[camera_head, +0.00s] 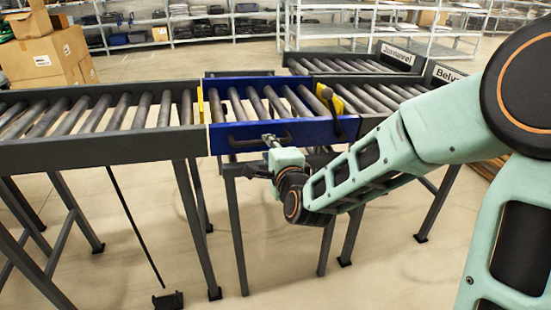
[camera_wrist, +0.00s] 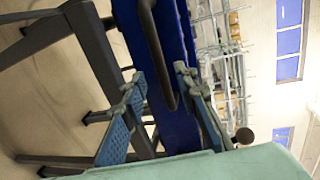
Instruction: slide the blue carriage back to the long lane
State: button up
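The blue carriage (camera_head: 232,135) carries grey rollers and has yellow plates (camera_head: 199,102) at its ends. It stands between the left roller conveyor (camera_head: 95,150) and the right-hand lanes, its left end close against that conveyor. A dark bar handle (camera_head: 236,143) is on its front face; it also shows in the wrist view (camera_wrist: 152,38). A black-knobbed lever (camera_head: 327,93) stands at its right end. My gripper (camera_head: 267,138) is at the front face by the handle. In the wrist view its fingers (camera_wrist: 158,80) are apart, with the handle bar between them, not visibly gripped.
Two roller lanes lie at the right, signed "Jarnavel" (camera_head: 397,53) and "Belv..." (camera_head: 446,74), the latter partly hidden by my arm. Dark legs stand below the conveyors. Cardboard boxes (camera_head: 45,58) are at the back left. A foot pedal (camera_head: 168,301) lies on the floor.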

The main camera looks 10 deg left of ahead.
jog(key=v, duration=0.7)
jog(key=shift+s, duration=0.2)
jog(key=shift+d+f, duration=0.1)
jog(key=shift+f, duration=0.05)
